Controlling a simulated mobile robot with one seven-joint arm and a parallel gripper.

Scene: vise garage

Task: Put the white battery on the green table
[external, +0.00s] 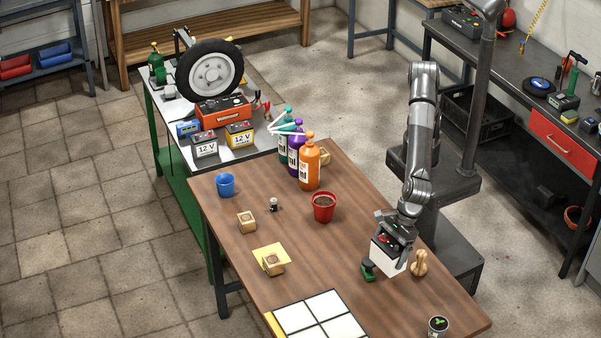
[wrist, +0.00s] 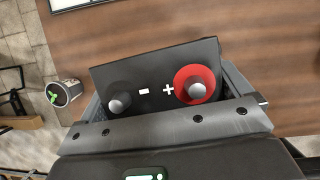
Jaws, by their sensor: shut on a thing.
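The white battery (external: 387,256) is in my gripper (external: 394,233), over the right part of the wooden table. The gripper is shut on its upper part; I cannot tell whether its bottom touches the wood. In the wrist view, the battery's dark top (wrist: 150,72) with minus and plus marks and a red-ringed terminal fills the space between the jaws of my gripper (wrist: 165,98). The green table (external: 174,160), with green legs and a pale top, stands at the back left, away from my gripper.
The wooden table (external: 250,290) holds a green-black item (external: 368,270) and a wooden figure (external: 419,263) beside the battery, a red pot (external: 324,207) and tall bottles (external: 309,166). The green table is crowded with a wheel (external: 215,70), a red machine (external: 222,109) and 12 V batteries (external: 205,146).

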